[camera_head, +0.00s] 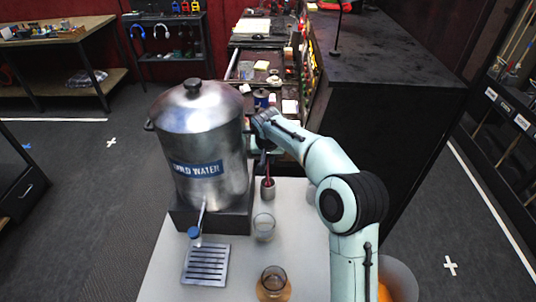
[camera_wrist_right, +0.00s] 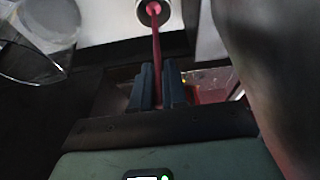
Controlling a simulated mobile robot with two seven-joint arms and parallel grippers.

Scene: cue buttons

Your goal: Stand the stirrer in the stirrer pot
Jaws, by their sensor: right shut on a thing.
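The stirrer (camera_wrist_right: 156,48) is a thin pink-red rod. My right gripper (camera_wrist_right: 158,88) is shut on it in the right wrist view. The rod runs from between the fingers to the mouth of the stirrer pot (camera_wrist_right: 140,14), a small round metal cup; its far end appears inside the mouth, but how deep is hidden. In the head view the stirrer pot (camera_head: 268,190) stands on the white table, right of the dispenser, with the red rod upright at it. My right gripper (camera_head: 262,148) is above the pot, partly hidden by its arm. My left gripper is not in view.
A large metal cold-water dispenser (camera_head: 203,130) stands close left of the gripper, with a drip tray (camera_head: 205,264) in front. A clear glass (camera_head: 264,227) is just in front of the pot. Another glass (camera_head: 273,278) stands near the front. A dark cabinet (camera_head: 385,130) is at the right.

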